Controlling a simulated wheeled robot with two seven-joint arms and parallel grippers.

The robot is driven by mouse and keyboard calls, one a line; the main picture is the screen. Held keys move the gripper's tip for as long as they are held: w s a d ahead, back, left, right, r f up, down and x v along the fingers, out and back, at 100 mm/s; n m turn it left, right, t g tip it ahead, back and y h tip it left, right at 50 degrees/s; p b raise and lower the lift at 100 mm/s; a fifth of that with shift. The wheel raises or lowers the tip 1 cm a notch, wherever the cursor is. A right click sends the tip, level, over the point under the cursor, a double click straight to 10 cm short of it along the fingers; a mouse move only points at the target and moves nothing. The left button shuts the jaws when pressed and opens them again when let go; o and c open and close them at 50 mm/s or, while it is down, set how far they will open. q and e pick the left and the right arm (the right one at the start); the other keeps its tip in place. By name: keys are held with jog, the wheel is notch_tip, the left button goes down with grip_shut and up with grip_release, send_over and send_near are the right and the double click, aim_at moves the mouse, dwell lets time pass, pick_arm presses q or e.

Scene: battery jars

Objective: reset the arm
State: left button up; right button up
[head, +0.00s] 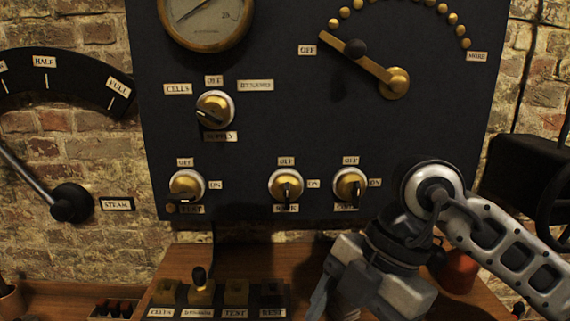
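My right arm (510,250) comes in from the right, in front of the panel's lower right corner. Its gripper (352,298) hangs pointing down over the wooden bench. The fingertips run out of the bottom of the picture, so their opening and anything between them are hidden. My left gripper is not in view.
A gauge (205,20) and several brass rotary switches, including the supply switch (214,110), are on the panel. Labelled sockets (235,292) stand on the bench, one bearing a black-tipped plug (199,278). A steam lever (70,203) is at left, a dark wheel (555,195) at right.

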jog(key=s+a+r+n+g+y, duration=0.3)
jog(key=s+a+r+y, duration=0.15)
jog(key=a+y, duration=0.35)
notch_tip(320, 180, up, 11)
jog(key=w+m+t+y, duration=0.35)
jog(key=t+y, duration=0.35)
jog(key=y, duration=0.5)
jog(key=w+d+f+m+t+h, duration=0.3)
jog(key=w+d+m+t+h, duration=0.3)
jog(key=m+t, duration=0.4)
jog(key=w+d+f+m+t+h, duration=0.3)
jog(key=d+m+t+h, duration=0.2)
jog(key=m+t+h, duration=0.5)
jog(key=d+f+m+g+h, duration=0.4)
jog(key=d+f+m+h, duration=0.15)
jog(key=f, duration=0.55)
jog(key=s+d+f+g+h, duration=0.2)
jog(key=s+f+g, duration=0.15)
jog(key=f, duration=0.35)
jog(key=s+d+f+g+h, duration=0.1)
jog(key=s+d+f+g, duration=0.1)
jog(key=s+f+g, duration=0.3)
jog(key=s+f+n+g, duration=0.3)
jog(key=s+f+g, duration=0.3)
jog(key=s+f, duration=0.45)
jog(key=w+a+f+t+y, duration=0.3)
jog(key=w+a+f+t, duration=0.1)
jog(key=t, duration=0.3)
jog(key=shift+w+a, duration=0.75)
